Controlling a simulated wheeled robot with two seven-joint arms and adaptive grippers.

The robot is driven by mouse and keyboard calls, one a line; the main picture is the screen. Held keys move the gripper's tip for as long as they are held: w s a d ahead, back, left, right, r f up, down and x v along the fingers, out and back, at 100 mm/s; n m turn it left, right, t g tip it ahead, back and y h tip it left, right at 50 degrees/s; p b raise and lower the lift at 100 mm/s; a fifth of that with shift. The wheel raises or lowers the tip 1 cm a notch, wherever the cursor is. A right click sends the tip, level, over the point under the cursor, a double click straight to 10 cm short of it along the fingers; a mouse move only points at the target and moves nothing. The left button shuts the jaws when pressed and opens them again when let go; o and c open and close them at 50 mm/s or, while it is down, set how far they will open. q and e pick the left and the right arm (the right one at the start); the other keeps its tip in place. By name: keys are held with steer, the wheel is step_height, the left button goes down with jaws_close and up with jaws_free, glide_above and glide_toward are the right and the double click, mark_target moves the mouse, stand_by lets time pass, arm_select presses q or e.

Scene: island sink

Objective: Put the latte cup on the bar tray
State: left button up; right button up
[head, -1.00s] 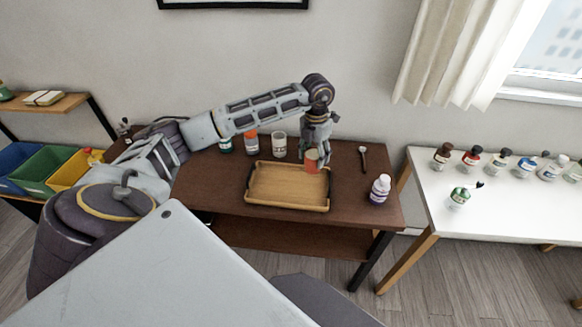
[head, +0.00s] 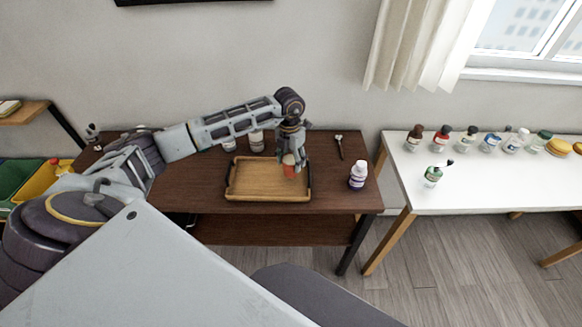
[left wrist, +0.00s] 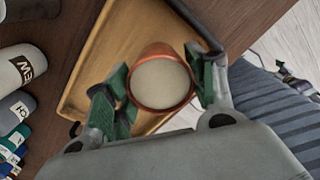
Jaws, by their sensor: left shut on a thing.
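The latte cup (head: 289,170) is orange-red. In the left wrist view the cup (left wrist: 160,84) shows a pale, cream-coloured top, seen from above. My left gripper (head: 291,157) is shut on it, with a green-padded finger on each side in the left wrist view (left wrist: 161,87). The wooden bar tray (head: 262,180) lies on the dark brown table, with dark handles at its ends. The cup is over the right part of the tray. I cannot tell whether its base touches the tray. My right gripper is not in view.
A white bottle with a purple cap (head: 357,176) and a spoon-like tool (head: 340,146) are on the dark table (head: 330,192) right of the tray. Several containers stand behind the tray, partly hidden by my left arm. A white table (head: 470,185) with several bottles is at right.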

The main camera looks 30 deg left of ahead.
arm_select(q)
steer(key=shift+f, duration=1.85)
steer(key=shift+f, duration=0.1)
steer(key=o, duration=1)
